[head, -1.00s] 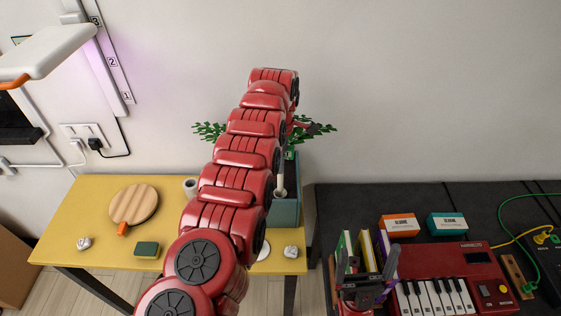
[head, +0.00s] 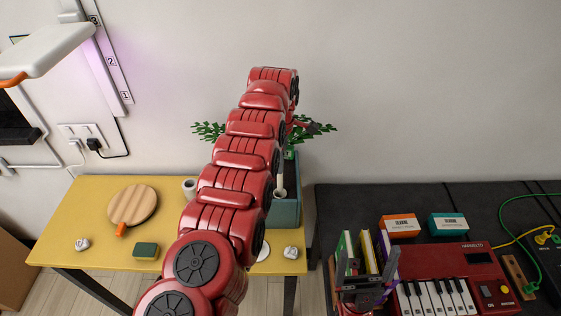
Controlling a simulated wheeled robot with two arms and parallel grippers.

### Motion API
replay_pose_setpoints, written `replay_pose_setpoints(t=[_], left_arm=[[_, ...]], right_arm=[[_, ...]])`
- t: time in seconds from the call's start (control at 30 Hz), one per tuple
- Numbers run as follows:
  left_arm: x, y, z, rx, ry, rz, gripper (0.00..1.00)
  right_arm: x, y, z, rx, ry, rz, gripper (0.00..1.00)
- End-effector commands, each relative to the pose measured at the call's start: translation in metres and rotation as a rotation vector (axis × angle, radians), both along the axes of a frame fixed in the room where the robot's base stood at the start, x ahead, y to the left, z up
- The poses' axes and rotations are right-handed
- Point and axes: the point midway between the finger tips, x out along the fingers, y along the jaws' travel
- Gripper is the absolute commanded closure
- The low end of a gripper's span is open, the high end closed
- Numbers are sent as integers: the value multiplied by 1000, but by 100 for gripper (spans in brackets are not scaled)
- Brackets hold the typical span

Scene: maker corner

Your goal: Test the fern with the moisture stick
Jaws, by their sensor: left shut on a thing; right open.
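The fern (head: 209,131) shows green leaves on both sides of my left arm; its middle is hidden behind the arm. Its teal planter (head: 287,212) stands at the right end of the yellow table. My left gripper (head: 296,136) is mostly hidden by my red arm, above the planter. It is shut on what appears to be the moisture stick (head: 290,155), whose small green part shows just below it. Whether the stick touches soil is hidden. My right gripper (head: 367,283) is open at the lower right, in front of some upright books.
The yellow table (head: 95,208) also holds a round wooden board (head: 133,205), a sponge (head: 146,250), a white cup (head: 190,188) and crumpled paper (head: 83,244). The dark table holds a red keyboard (head: 440,262), upright books (head: 366,250), and orange (head: 399,225) and teal boxes (head: 448,224).

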Motion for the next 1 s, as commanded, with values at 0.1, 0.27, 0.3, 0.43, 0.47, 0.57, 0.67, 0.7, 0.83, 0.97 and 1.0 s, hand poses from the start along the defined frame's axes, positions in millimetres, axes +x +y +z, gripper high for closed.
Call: replay_pose_setpoints(t=[0.1, 0.27, 0.3, 0.43, 0.47, 0.57, 0.67, 0.7, 0.83, 0.97, 1.0], left_arm=[[0, 0, 0, 0, 0, 0, 100], [0, 0, -3, 0, 0, 0, 100], [0, 0, -4, 0, 0, 0, 100], [0, 0, -8, 0, 0, 0, 100], [0, 0, -9, 0, 0, 0, 100], [0, 0, -12, 0, 0, 0, 100], [0, 0, -14, 0, 0, 0, 100], [0, 0, -15, 0, 0, 0, 100], [0, 0, -19, 0, 1, 0, 100], [0, 0, -23, 0, 1, 0, 100], [0, 0, -24, 0, 1, 0, 100]], right_arm=[[0, 0, 0, 0, 0, 0, 0], [0, 0, -2, 0, 0, 0, 0], [0, 0, -3, 0, 0, 0, 0], [0, 0, -5, 0, 0, 0, 0], [0, 0, -5, 0, 0, 0, 0], [0, 0, -7, 0, 0, 0, 0], [0, 0, -8, 0, 0, 0, 0], [0, 0, -9, 0, 0, 0, 0], [0, 0, -11, 0, 0, 0, 0], [0, 0, -13, 0, 0, 0, 0], [0, 0, -13, 0, 0, 0, 0]])
